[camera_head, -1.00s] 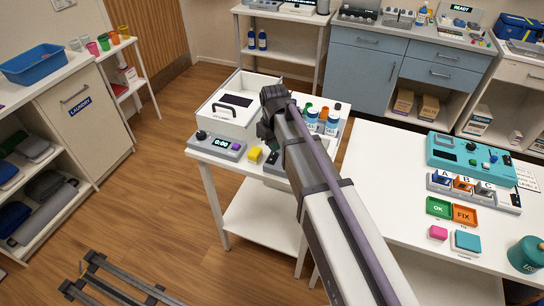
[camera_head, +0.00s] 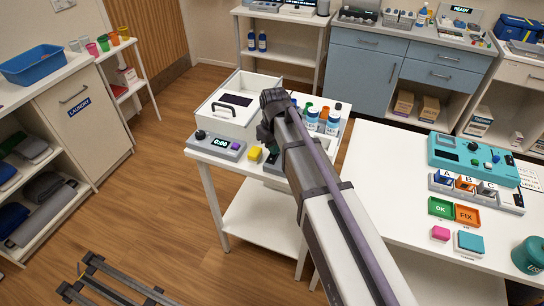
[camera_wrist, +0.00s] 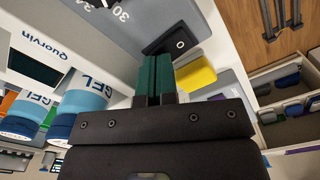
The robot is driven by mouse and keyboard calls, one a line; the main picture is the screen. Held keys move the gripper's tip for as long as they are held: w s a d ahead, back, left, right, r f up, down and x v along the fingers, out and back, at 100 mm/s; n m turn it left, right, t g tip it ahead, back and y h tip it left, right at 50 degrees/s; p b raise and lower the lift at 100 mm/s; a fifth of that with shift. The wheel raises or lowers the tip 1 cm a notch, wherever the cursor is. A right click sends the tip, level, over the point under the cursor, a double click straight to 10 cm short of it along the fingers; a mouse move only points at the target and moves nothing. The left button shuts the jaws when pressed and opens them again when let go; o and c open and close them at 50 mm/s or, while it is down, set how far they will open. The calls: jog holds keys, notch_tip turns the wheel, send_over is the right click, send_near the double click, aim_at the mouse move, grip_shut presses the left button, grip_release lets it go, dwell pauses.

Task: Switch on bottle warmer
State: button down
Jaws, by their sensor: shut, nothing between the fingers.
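A grey appliance (camera_wrist: 222,42) with a dial scale fills the top of the wrist view; I take it for the bottle warmer. A black rocker switch (camera_wrist: 178,42) marked with a circle sits on it. In the head view, my arm mostly hides the appliance (camera_head: 271,169). My gripper (camera_wrist: 155,62) has dark green fingers, shut together and empty. Their tips appear right beside the switch's lower left edge; I cannot tell whether they touch it.
A yellow block (camera_wrist: 195,74) sits close beside the fingers. GEL bottles (camera_wrist: 83,95) stand to the left. On the same small white table are a grey timer (camera_head: 216,146) reading 0:00 and a white box (camera_head: 230,118) with a black handle. Open floor lies left of the table.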

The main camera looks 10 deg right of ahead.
jog(key=shift+f+b, duration=0.3)
jog(key=shift+f, duration=0.05)
jog(key=shift+r, duration=0.1)
notch_tip(320, 180, up, 7)
jog(key=p, duration=0.7)
jog(key=s+d+m, duration=0.3)
jog(key=s+d, duration=0.2)
jog(key=s, duration=0.4)
jog(key=s+d+m, duration=0.3)
jog(key=s+d, duration=0.1)
jog(key=s, duration=0.4)
jog(key=shift+s+d+m, duration=0.3)
jog(key=shift+s+d, duration=0.05)
jog(key=shift+s, duration=0.05)
